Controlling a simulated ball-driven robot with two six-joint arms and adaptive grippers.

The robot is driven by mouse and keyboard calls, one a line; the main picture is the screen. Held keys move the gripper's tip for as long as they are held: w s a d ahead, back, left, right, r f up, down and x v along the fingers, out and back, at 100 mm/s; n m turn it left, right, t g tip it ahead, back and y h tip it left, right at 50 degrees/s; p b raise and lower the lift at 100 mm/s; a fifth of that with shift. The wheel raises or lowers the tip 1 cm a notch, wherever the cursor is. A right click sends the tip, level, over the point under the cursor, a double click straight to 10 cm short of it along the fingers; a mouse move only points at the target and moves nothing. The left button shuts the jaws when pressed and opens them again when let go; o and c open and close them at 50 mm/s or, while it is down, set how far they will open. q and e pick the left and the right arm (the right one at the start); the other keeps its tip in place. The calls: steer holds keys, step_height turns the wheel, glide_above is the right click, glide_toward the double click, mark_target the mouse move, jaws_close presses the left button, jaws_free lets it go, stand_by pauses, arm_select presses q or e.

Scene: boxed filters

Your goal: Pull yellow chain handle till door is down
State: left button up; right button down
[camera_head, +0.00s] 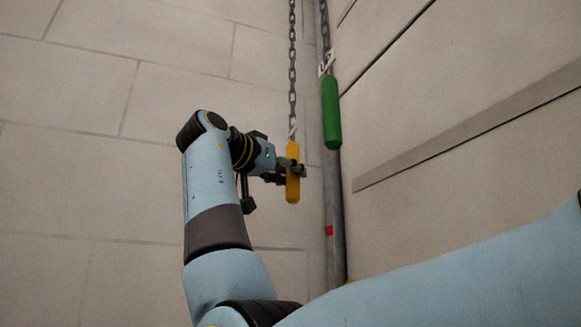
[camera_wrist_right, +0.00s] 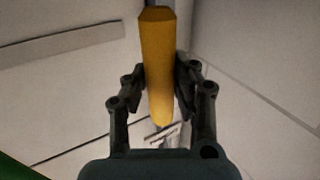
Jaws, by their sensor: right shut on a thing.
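The yellow handle (camera_head: 292,190) hangs upright at the end of a grey chain (camera_head: 292,75) near the wall corner. My right gripper (camera_head: 291,170) is shut on it around its middle. In the right wrist view the yellow handle (camera_wrist_right: 158,60) stands between the two dark fingers (camera_wrist_right: 162,75), which touch it on both sides. The door (camera_head: 470,110) is the panelled light surface on the right. How far down it is cannot be told. My left gripper is not in view.
A green handle (camera_head: 331,115) hangs on a second chain (camera_head: 324,25), right of and higher than the yellow one. A grey vertical pole (camera_head: 334,215) with a red mark runs close behind. A block wall (camera_head: 90,100) fills the left.

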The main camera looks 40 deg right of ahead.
mark_target(288, 150)
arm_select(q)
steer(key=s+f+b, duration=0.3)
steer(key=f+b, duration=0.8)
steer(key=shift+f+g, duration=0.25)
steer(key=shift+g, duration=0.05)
arm_select(e)
step_height(288, 150, down, 19)
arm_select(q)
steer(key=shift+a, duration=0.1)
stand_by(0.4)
arm_select(e)
step_height(288, 150, up, 24)
steer(key=p, duration=1.7)
steer(key=shift+r+p, duration=0.1)
steer(key=shift+p, duration=0.25)
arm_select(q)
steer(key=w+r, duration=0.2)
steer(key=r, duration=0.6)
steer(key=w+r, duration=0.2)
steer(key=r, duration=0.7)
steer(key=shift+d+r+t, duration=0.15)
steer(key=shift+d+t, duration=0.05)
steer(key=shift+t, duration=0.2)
